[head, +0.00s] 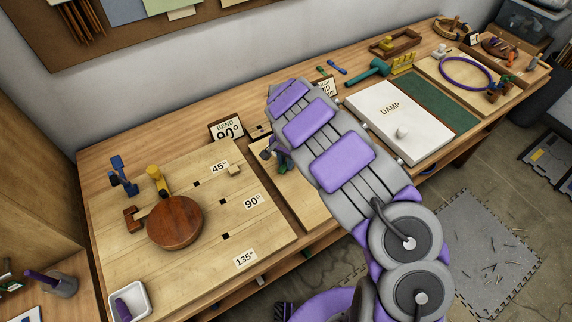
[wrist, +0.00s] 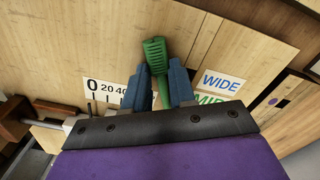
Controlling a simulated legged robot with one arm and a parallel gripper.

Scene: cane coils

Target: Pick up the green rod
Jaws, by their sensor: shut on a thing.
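The green rod (wrist: 156,58) shows in the wrist view, with a thick ribbed end pointing up in the picture and a thinner shaft running down between the fingers. My gripper (wrist: 160,84) has two blue fingers, one on each side of the shaft, and is shut on the rod. The lower part of the rod is hidden by the gripper body. In the head view my purple and grey arm reaches over the bench and hides most of the gripper and the rod.
A board with a round wooden block (head: 175,222) and angle labels lies left of my arm. A white DAMP slab (head: 398,122) lies right. A "BEND 90°" sign (head: 227,129) stands behind. In the wrist view, a number scale (wrist: 106,90) and a WIDE label (wrist: 221,82) flank the fingers.

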